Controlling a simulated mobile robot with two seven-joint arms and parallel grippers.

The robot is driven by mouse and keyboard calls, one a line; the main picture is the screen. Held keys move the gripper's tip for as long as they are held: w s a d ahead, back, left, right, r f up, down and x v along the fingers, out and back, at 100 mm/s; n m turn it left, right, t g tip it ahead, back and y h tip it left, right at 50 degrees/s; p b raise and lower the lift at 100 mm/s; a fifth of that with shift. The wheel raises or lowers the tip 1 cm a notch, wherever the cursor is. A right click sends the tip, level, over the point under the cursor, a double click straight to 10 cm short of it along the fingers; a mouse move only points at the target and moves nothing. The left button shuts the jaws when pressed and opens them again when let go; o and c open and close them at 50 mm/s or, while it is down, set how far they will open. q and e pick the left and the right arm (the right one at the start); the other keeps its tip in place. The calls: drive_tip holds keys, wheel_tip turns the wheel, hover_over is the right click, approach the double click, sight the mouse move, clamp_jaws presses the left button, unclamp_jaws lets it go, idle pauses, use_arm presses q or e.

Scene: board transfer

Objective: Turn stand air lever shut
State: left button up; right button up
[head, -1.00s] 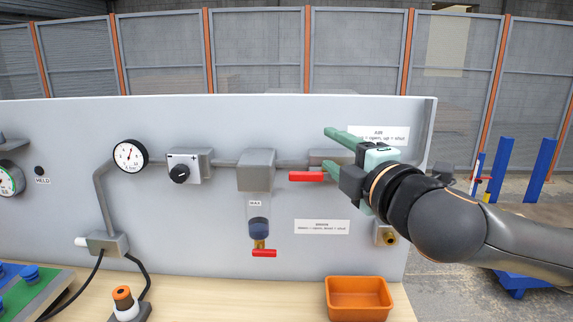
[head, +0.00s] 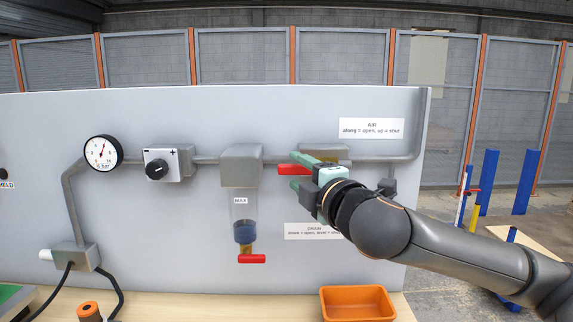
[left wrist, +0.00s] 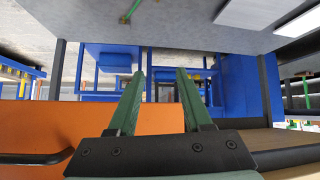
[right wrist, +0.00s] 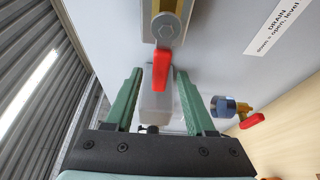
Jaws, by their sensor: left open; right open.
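The air lever (head: 291,169) is red and lies level, along the pipe, left of its brass valve body under the AIR label (head: 371,128). The label reads along = open, up = shut. My right gripper (head: 296,171) is open, one finger above and one below the lever. In the right wrist view the red air lever (right wrist: 160,72) points between the two spread green fingers, with gaps on both sides. Contact cannot be told. My left gripper (left wrist: 160,74) is open and empty in its wrist view; it is not in the head view.
A second red lever, the drain lever (head: 251,258), lies level below the clear bowl (head: 243,212), left of the gripper. A regulator knob (head: 157,170) and gauge (head: 102,153) are further left. An orange bin (head: 357,303) stands on the bench below.

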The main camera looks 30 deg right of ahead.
sight(293, 169)
drive_tip(key=w, duration=0.5)
drive_tip(key=shift+w+d, duration=0.15)
drive_tip(key=shift+w, duration=0.25)
clamp_jaws()
idle(1.1)
